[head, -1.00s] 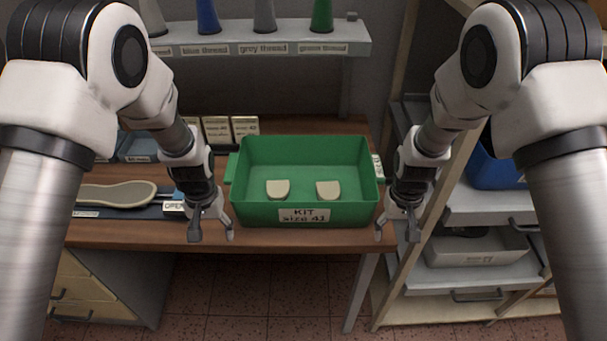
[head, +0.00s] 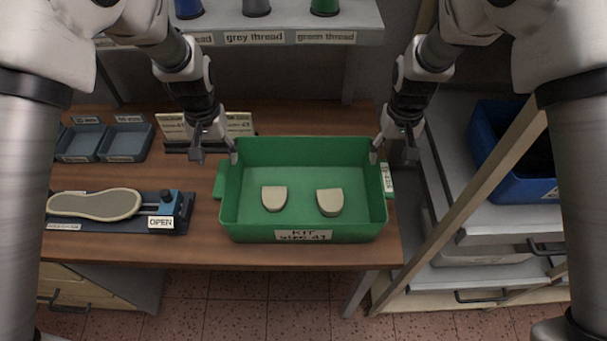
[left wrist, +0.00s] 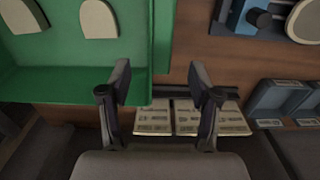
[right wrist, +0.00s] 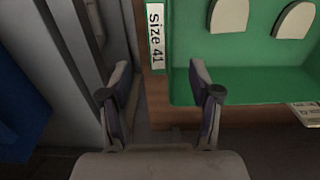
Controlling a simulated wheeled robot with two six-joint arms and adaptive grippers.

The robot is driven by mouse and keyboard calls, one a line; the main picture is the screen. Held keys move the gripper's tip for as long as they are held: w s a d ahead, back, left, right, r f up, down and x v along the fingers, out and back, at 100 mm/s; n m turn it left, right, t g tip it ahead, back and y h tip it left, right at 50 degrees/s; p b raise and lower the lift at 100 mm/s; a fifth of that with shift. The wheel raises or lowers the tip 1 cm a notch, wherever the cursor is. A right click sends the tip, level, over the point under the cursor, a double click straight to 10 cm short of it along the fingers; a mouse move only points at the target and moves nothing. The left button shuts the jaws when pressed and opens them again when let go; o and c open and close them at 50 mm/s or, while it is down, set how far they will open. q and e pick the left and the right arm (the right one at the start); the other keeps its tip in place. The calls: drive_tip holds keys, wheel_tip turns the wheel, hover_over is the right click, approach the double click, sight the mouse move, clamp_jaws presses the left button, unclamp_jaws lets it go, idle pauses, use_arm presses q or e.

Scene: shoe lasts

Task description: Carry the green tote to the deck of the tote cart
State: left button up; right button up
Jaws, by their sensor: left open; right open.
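The green tote (head: 303,160), labelled KIT size 41, stands upright on the wooden bench with two beige rounded pieces (head: 274,198) (head: 330,202) in it. My left gripper (head: 215,150) is open and empty at its back left corner; in the left wrist view the tote's wall (left wrist: 160,50) shows between and beyond the fingers. My right gripper (head: 393,150) is open and empty at its back right corner; the tote's side label (right wrist: 156,38) shows between the fingers. I see no contact. I cannot identify the tote cart in these views.
A sole-shaped piece (head: 95,204) lies on a blue fixture marked OPEN (head: 160,222), left of the tote. Blue-grey trays (head: 122,142) and labelled cards (head: 238,124) stand behind. A thread shelf (head: 300,22) is above the bench. A rack with a blue bin (head: 510,150) stands right.

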sight(222, 177)
use_arm(q)
drive_tip(key=shift+s+r, duration=0.35)
drive_tip(key=shift+s, duration=0.5)
use_arm(e)
drive_tip(key=shift+s+r, duration=0.35)
drive_tip(key=shift+s, duration=0.5)
use_arm(q)
drive_tip(key=shift+s+f, duration=0.15)
drive_tip(key=shift+s, duration=0.05)
use_arm(e)
drive_tip(key=shift+s+f, duration=0.15)
drive_tip(key=shift+s, duration=0.05)
use_arm(q)
drive_tip(key=f, duration=0.4)
drive_tip(key=w+f, duration=0.1)
drive_tip(key=f, duration=0.2)
use_arm(e)
drive_tip(key=f, duration=0.4)
drive_tip(key=w+f, duration=0.1)
drive_tip(key=f, duration=0.2)
use_arm(q)
drive_tip(key=shift+s+f, duration=0.15)
drive_tip(key=shift+f, duration=0.1)
use_arm(e)
drive_tip(key=shift+s+f, duration=0.15)
drive_tip(key=shift+f, duration=0.15)
use_arm(q)
drive_tip(key=shift+f, duration=0.1)
